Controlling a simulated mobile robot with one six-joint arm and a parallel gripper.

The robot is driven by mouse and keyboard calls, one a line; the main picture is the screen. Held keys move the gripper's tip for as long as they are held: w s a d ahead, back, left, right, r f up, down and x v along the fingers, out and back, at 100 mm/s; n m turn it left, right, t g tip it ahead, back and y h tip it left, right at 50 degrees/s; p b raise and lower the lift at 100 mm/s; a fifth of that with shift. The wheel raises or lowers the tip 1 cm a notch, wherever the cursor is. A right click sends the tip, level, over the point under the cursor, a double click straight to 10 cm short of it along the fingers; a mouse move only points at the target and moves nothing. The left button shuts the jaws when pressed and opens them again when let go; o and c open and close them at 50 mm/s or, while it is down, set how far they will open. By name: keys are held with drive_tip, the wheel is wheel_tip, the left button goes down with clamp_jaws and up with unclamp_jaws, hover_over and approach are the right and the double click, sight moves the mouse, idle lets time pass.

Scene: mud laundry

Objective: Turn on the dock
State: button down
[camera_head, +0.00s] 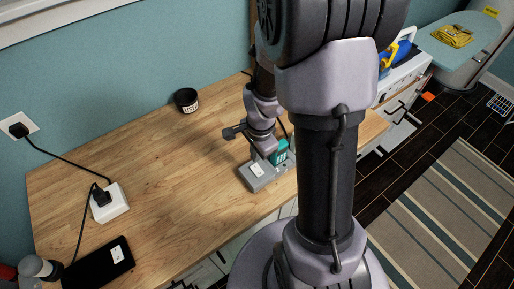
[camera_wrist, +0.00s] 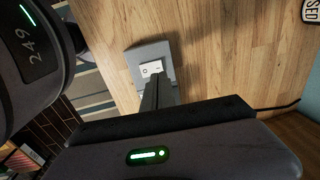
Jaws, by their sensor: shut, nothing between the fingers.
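The dock (camera_head: 265,183) is a small grey block on the wooden counter, near its front edge in the head view. A white plate (camera_head: 257,170), apparently a switch, sits on its top. A teal block (camera_head: 280,153) stands at its back right, partly hidden by my arm. In the wrist view the dock (camera_wrist: 150,48) and white plate (camera_wrist: 152,67) show at upper middle. My gripper (camera_wrist: 155,80) is shut and empty, its fingertips at the plate's lower edge; I cannot tell whether they touch. The fingertips are not clear in the head view.
The wooden counter (camera_head: 150,170) is mostly clear left of the dock. A black cup (camera_head: 186,100) stands near the wall. A white power block (camera_head: 110,203) with black cables and a black tablet-like device (camera_head: 100,262) lie at the left. A striped rug (camera_head: 430,220) covers the floor at right.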

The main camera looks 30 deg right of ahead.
sight(255, 166)
drive_tip(key=f, duration=0.3)
drive_tip(key=f+b, duration=0.1)
drive_tip(key=shift+w+f, duration=0.3)
drive_tip(key=shift+f, duration=0.1)
drive_tip(key=shift+f+b, duration=0.25)
drive_tip(key=shift+b, duration=0.1)
drive_tip(key=shift+s, duration=0.1)
drive_tip(key=shift+s+r, duration=0.25)
drive_tip(key=shift+s, duration=0.4)
drive_tip(key=shift+w, duration=0.1)
